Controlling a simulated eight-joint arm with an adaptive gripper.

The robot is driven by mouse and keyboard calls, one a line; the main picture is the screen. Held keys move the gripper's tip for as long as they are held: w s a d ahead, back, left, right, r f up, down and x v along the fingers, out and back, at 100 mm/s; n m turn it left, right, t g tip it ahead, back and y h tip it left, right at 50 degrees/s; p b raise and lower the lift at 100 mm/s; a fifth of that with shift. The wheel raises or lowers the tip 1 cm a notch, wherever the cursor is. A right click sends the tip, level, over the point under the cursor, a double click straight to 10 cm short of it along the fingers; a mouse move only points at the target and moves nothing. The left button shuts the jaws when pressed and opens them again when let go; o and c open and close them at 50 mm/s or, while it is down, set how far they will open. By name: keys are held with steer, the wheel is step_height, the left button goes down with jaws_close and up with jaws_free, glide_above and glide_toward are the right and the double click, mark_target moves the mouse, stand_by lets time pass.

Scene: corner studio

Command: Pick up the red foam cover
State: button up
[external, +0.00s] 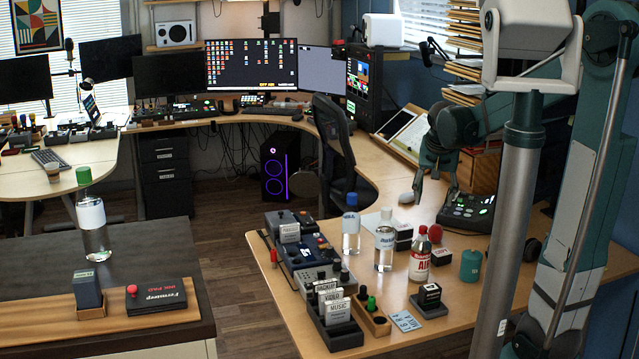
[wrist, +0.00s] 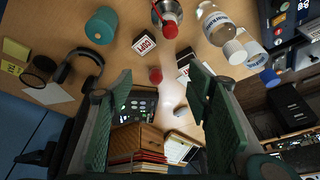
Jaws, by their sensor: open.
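The red foam cover (external: 435,233) is a small round red ball on the wooden desk, behind the white-and-red AIR bottle (external: 420,256). In the wrist view the red foam cover (wrist: 155,75) lies near the centre, between the lines of my two fingers but apart from them. My gripper (external: 428,180) is above the desk, behind and higher than the cover. In the wrist view my gripper (wrist: 161,82) has its green-padded fingers wide apart with nothing between them.
Clear bottles (external: 384,245) stand left of the cover. Black label blocks (external: 441,257) sit close by, and a teal cylinder (external: 470,265) is to the right. Headphones (wrist: 80,65) show in the wrist view.

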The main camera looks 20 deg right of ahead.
steer(key=w+d+f+m+g+h+p, duration=0.15)
steer(key=w+d+f+m, duration=0.4)
steer(key=w, duration=0.65)
steer(key=m+g+p, duration=0.2)
steer(key=m, duration=0.1)
glide_above(436, 232)
steer(key=w+a, duration=0.1)
steer(key=a, duration=0.1)
steer(key=shift+n+h, duration=0.25)
steer(key=f, duration=1.1)
steer(key=shift+w+d+f, duration=0.2)
steer(key=shift+d, duration=0.05)
steer(key=shift+w+d+f, duration=0.2)
steer(key=shift+f, duration=0.25)
steer(key=shift+x, duration=1.3)
steer(key=shift+f, duration=0.1)
steer(key=shift+a+b+x, duration=0.2)
steer(key=shift+b+x, duration=0.8)
steer(key=shift+x, duration=1.5)
steer(key=shift+s+f, duration=0.1)
